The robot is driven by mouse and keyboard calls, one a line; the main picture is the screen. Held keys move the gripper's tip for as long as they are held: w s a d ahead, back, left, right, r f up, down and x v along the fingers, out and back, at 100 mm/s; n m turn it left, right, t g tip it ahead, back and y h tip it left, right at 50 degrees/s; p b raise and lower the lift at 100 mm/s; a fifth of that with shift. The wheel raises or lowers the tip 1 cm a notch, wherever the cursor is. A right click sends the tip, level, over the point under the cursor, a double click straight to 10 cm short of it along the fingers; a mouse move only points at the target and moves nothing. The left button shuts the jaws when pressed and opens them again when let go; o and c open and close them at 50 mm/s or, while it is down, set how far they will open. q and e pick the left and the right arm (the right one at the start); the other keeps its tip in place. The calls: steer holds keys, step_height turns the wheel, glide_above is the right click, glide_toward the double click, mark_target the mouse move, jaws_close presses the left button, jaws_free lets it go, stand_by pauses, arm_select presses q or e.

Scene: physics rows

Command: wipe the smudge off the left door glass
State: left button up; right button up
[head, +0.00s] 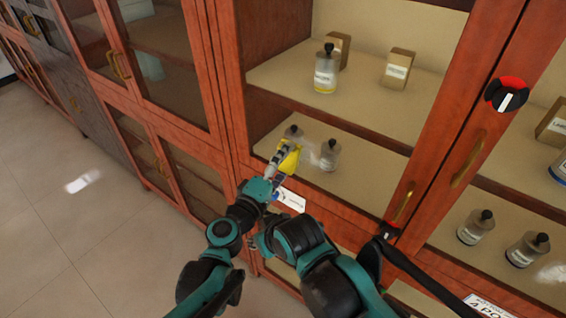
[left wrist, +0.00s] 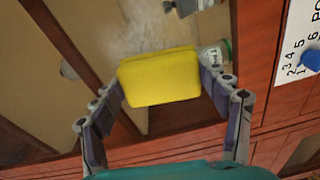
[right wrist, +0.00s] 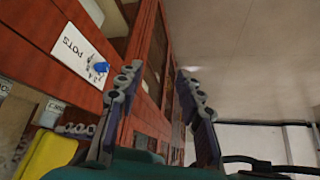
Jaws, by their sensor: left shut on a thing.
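My left gripper (head: 277,166) is shut on a yellow sponge (head: 288,156) in front of the left door glass (head: 300,110), low on the pane. In the left wrist view its fingers (left wrist: 163,88) hold the sponge (left wrist: 160,76) by its two sides. A faint whitish smudge (head: 315,158) shows just right of the sponge; a pale hazy patch (left wrist: 150,38) shows beyond it in the left wrist view. I cannot tell whether the sponge touches the glass. My right gripper (right wrist: 160,100) is open and empty, its fingers apart; the sponge (right wrist: 48,153) shows at its lower left.
Behind the glass stand a yellowish bottle (head: 325,72), a box (head: 397,68) and a grey bottle (head: 330,155). More bottles (head: 475,228) stand behind the right door. Brass handles (head: 468,160) and black-red round pieces (head: 506,95) stick out. A white label (head: 290,199) sits below. The floor (head: 60,230) is clear.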

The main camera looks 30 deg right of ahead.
mark_target(292, 160)
arm_select(q)
steer(key=shift+s+r+m+g+h, duration=0.15)
steer(key=shift+s+m+g+h, duration=0.25)
steer(key=shift+s+g, duration=0.45)
steer(key=shift+w+d+r, duration=0.15)
steer(key=shift+r, duration=0.25)
steer(key=shift+w+d+r, duration=0.1)
steer(key=shift+r, duration=0.3)
steer(key=shift+s+d, duration=0.3)
steer(key=shift+s, duration=0.45)
steer(key=shift+s+d, duration=0.45)
steer(key=shift+s, duration=0.9)
steer(key=shift+s+d, duration=0.4)
steer(key=shift+s, duration=0.95)
steer(key=shift+s+d, duration=0.45)
steer(key=shift+s, duration=0.9)
steer(key=shift+w+a+b, duration=0.1)
steer(key=shift+w+a, duration=0.55)
steer(key=shift+w, duration=0.75)
steer(key=shift+w+a+b, duration=0.15)
steer(key=shift+w+a, duration=0.55)
steer(key=shift+w, duration=0.7)
steer(key=shift+w+a+b, duration=0.1)
steer(key=shift+w+a, duration=0.55)
steer(key=shift+w, duration=0.75)
steer(key=w, duration=0.1)
steer(key=w+a, duration=0.1)
steer(key=w, duration=0.1)
steer(key=shift+w+a, duration=0.1)
steer(key=shift+a, duration=0.25)
